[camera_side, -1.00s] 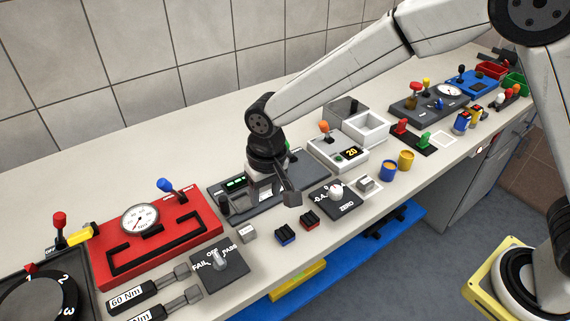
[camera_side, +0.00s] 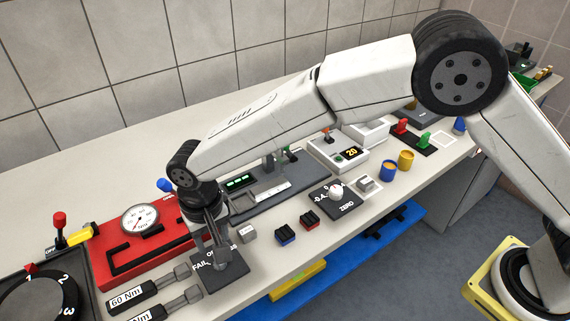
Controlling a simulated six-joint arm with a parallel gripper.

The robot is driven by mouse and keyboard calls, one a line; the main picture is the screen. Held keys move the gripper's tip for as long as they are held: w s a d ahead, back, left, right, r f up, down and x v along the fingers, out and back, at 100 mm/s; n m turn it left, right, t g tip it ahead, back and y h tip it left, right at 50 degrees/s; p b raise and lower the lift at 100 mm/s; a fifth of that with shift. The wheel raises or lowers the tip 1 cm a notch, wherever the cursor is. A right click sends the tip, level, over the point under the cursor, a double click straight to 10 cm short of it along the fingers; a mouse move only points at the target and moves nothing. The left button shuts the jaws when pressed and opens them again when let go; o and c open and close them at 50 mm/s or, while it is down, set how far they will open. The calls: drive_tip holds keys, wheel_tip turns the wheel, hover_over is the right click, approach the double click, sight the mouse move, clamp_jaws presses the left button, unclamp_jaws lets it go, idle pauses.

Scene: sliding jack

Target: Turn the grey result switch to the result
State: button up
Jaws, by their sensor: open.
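The grey result switch sits on a dark square panel (camera_side: 226,279) marked FAIL, OFF and PASS, at the front left of the bench. My gripper (camera_side: 220,262) points down over this panel, with its jaws open around or just above the switch knob. The jaws hide most of the knob, so I cannot tell which way it points or whether they touch it. A grey device with a green lit display (camera_side: 237,182) stands behind and to the right. Its digits are too small to read.
A red box with a dial gauge (camera_side: 139,219) stands left of my gripper. Two torque tools (camera_side: 150,290) lie close to the panel's left.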

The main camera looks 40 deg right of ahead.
drive_tip(key=shift+f, duration=3.3)
clamp_jaws()
